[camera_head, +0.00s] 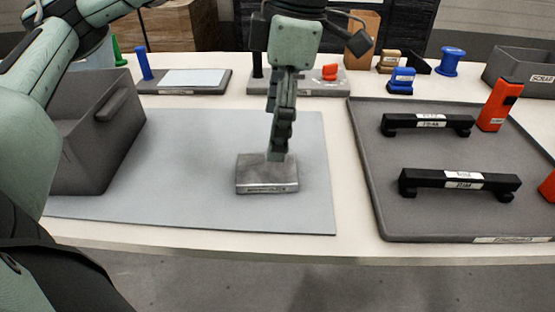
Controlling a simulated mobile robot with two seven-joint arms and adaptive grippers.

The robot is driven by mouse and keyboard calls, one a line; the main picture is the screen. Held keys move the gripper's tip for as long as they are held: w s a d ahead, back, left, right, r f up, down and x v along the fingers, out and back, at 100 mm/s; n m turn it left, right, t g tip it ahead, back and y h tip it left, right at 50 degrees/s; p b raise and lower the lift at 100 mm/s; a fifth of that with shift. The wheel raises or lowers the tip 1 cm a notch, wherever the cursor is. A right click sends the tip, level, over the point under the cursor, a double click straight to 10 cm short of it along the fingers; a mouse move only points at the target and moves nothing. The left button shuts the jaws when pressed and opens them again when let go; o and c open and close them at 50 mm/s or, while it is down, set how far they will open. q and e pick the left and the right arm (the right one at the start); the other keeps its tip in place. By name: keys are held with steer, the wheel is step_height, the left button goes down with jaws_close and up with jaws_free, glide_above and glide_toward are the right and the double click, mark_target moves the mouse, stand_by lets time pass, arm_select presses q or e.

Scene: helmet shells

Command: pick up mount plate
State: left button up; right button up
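A flat silver-grey metal block, which looks like the mount plate (267,181), lies on the light grey mat (200,150) near the table's front. My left gripper (277,156) points straight down over it. Its fingertips are at the plate's upper back part and appear to touch or overlap it. The fingers are seen edge-on, one behind the other, so I cannot tell whether they are closed on the plate. The plate looks flat on the mat. My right gripper is not in view.
A dark grey bin (98,130) stands left of the plate. A grey tray (400,218) with black handles (460,184) and orange parts (499,104) lies at the right. The mat around the plate is clear.

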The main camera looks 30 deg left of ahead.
mark_target(267, 167)
arm_select(q)
steer(key=shift+s+a+f, duration=0.1)
steer(key=shift+s+f, duration=0.1)
steer(key=shift+f, duration=0.3)
steer(key=shift+s+f, duration=0.15)
steer(key=shift+f, duration=0.35)
steer(key=f, duration=0.4)
steer(key=shift+s+a+f, duration=0.15)
steer(key=shift+s+a, duration=0.1)
steer(key=shift+s, duration=0.05)
steer(key=c, duration=1.7)
steer(key=shift+w, duration=0.1)
steer(key=shift+c, duration=0.4)
